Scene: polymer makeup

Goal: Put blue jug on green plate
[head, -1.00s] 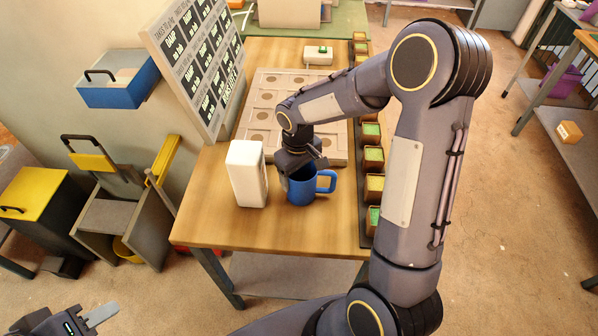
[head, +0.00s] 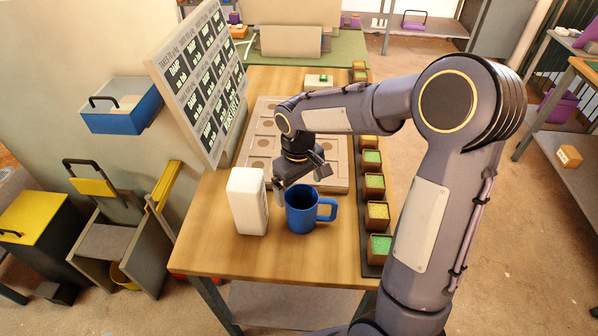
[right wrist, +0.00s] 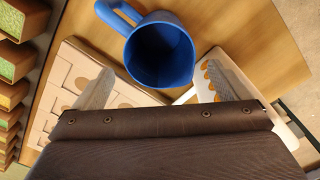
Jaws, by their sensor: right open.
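The blue jug (head: 301,216) stands upright on the wooden table, its handle to the right in the head view. It also shows in the right wrist view (right wrist: 161,55), its open mouth toward the camera. My right gripper (head: 301,180) is open and empty, just behind and above the jug in the head view. In the right wrist view its fingers (right wrist: 158,88) are spread wide, with the jug beyond them and outside their grip. I cannot make out a green plate in these frames. My left gripper is not in view.
A white container (head: 248,201) stands close to the jug's left. A pale tray with round recesses (head: 252,146) lies behind. Small boxes with green and yellow tops (head: 377,215) line the table's right edge. A sign board (head: 199,85) stands at the left. The table front is clear.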

